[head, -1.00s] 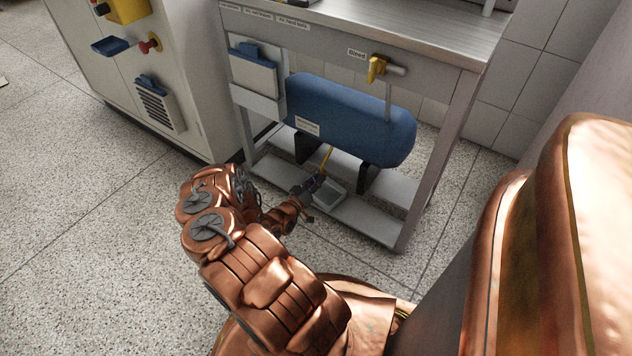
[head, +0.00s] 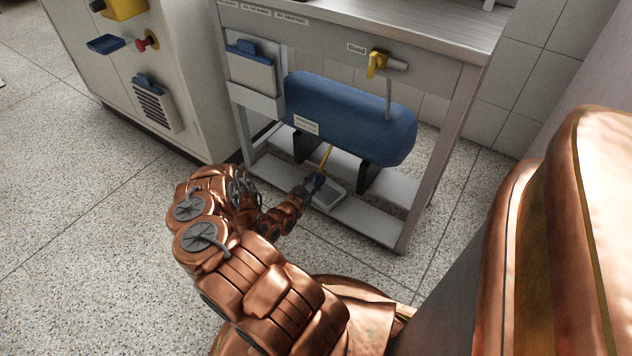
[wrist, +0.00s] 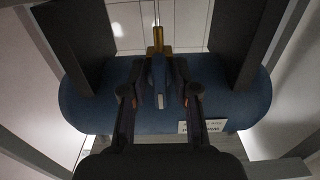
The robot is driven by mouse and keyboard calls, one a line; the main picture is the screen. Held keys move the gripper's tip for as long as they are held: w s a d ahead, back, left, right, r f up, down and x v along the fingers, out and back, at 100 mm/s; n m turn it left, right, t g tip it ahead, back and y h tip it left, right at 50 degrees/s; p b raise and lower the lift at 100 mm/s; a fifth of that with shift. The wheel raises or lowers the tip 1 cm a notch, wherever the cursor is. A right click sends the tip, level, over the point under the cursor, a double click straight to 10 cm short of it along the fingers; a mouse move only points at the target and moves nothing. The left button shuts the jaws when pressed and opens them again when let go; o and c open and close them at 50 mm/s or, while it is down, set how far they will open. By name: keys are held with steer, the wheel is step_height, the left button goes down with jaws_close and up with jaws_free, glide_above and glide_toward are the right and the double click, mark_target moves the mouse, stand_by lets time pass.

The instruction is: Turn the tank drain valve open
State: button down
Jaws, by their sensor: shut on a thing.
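The blue tank (head: 350,118) hangs under the bench, and it also fills the middle of the wrist view (wrist: 90,108). A yellow drain pipe (head: 326,157) comes from its underside; it shows as a brass-coloured fitting in the wrist view (wrist: 157,40). The drain valve's pale blue-grey handle (wrist: 158,84) lies between my fingers. My gripper (wrist: 158,82) is shut on this handle. In the head view my gripper (head: 315,183) is low, below the tank, and the handle cannot be made out there.
A yellow valve labelled Bleed (head: 376,64) is on the bench front. Dark tank supports (head: 368,178) and the frame's lower rails (head: 375,221) stand close around my gripper. A grey cabinet (head: 180,60) is at the left. The floor in front is clear.

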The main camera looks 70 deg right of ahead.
steer(key=shift+s+r, duration=0.1)
steer(key=c, duration=1.2)
jaws_free()
steer(key=shift+a, duration=0.15)
steer(key=v, duration=1.2)
